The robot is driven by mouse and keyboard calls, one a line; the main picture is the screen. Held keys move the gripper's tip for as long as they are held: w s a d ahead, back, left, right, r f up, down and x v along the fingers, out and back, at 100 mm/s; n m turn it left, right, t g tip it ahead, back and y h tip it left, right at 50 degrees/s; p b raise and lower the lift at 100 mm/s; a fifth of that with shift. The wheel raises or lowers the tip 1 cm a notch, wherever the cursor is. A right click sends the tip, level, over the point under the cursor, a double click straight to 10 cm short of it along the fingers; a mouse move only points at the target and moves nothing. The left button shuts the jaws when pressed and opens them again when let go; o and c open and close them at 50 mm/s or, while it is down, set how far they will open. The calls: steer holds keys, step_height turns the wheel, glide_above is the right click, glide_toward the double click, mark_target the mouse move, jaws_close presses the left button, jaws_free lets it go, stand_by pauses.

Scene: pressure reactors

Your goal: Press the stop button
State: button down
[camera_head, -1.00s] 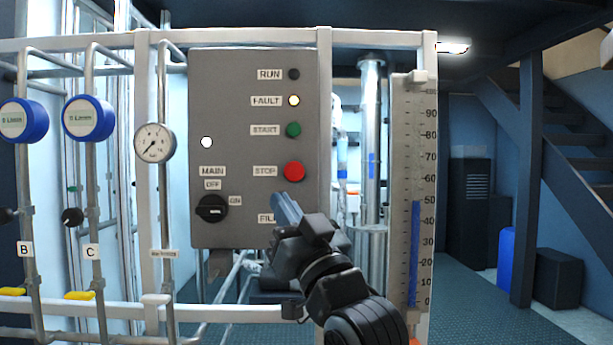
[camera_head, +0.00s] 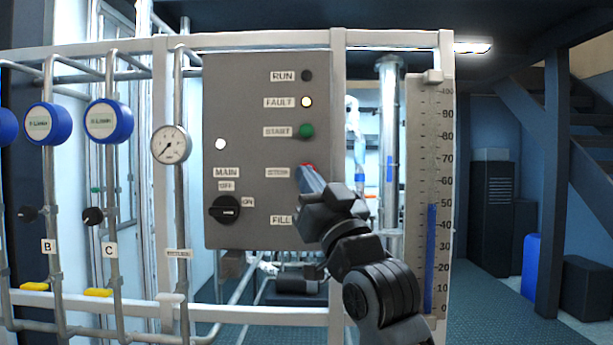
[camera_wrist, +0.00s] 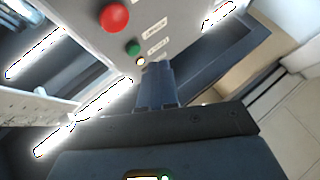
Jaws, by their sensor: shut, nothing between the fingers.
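The red stop button (camera_head: 305,166) is on the grey control panel (camera_head: 235,110), below the green start button (camera_head: 306,131). In the head view my gripper's fingers cover most of it, leaving only a thin red edge at the top. In the wrist view the stop button (camera_wrist: 114,18) shows whole at the upper left. My gripper (camera_head: 306,172) is shut and empty, its tips overlapping the button in the head view. In the wrist view its fingers (camera_wrist: 157,66) appear clear of the button. I cannot tell whether the tips touch it.
The fault lamp (camera_head: 307,102) is lit and the run lamp (camera_head: 307,75) is dark. The black main switch (camera_head: 224,209) is lower left on the panel. A gauge (camera_head: 171,145) and pipes stand to the left. A level scale (camera_head: 430,190) stands to the right.

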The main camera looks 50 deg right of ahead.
steer(key=w+d+b, duration=0.1)
steer(key=w+d, duration=0.3)
steer(key=d, duration=0.1)
steer(key=shift+d, duration=0.15)
stand_by(2.1)
steer(key=shift+w+d+b, duration=0.2)
steer(key=shift+b, duration=0.15)
steer(key=shift+w+d, duration=0.35)
steer(key=shift+d, duration=0.05)
stand_by(0.8)
stand_by(0.4)
steer(key=shift+s+a, duration=0.6)
steer(key=shift+a, duration=0.1)
steer(key=s+a, duration=0.1)
steer(key=a, duration=0.1)
steer(key=s+a+p, duration=0.1)
steer(key=s+a, duration=0.1)
stand_by(0.4)
